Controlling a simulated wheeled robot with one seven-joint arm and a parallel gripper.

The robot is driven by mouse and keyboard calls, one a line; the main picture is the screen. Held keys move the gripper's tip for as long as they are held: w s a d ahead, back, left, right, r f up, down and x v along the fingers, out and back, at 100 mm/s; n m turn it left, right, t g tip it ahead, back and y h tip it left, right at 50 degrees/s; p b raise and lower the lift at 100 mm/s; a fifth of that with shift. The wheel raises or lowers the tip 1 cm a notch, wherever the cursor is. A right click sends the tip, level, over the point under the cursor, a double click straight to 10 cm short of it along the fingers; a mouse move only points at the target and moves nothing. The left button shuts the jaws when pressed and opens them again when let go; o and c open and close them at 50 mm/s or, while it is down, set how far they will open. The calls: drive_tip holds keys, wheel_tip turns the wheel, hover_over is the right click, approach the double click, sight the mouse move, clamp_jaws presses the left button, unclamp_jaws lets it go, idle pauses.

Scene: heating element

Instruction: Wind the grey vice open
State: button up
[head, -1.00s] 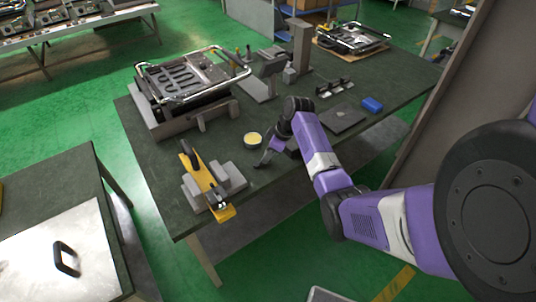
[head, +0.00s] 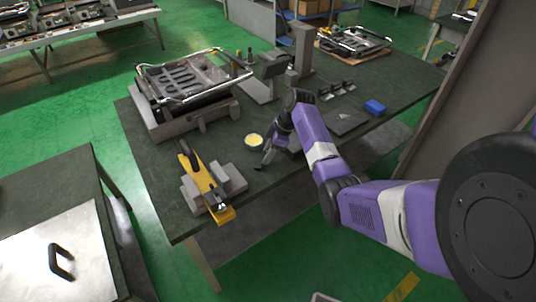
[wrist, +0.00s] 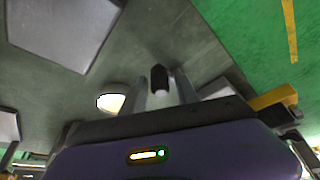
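The grey vice (head: 234,178) sits at the near left corner of the dark green workbench (head: 165,160), a set of stepped grey blocks. A yellow bar (head: 197,168) lies across it, with a small dark and metal fitting at its near end. My gripper (head: 265,160) is over the bench, to the right of the vice and apart from it. In the wrist view, my gripper (wrist: 162,92) shows two pale fingers with a gap between them. A small dark piece shows in that gap; I cannot tell what it is. The yellow part (wrist: 274,98) shows at the right there, partly hidden.
A round yellow-topped tin (head: 253,141) stands close to the left of my gripper. A heating-element fixture (head: 190,85) with metal rails fills the back left. Bare benchtop separates the tin and vice.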

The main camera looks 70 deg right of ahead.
drive_tip(key=shift+o, duration=0.2)
drive_tip(key=v, duration=0.7)
drive_tip(key=shift+r+b, duration=0.35)
drive_tip(key=shift+b, duration=0.1)
drive_tip(key=shift+s, duration=0.1)
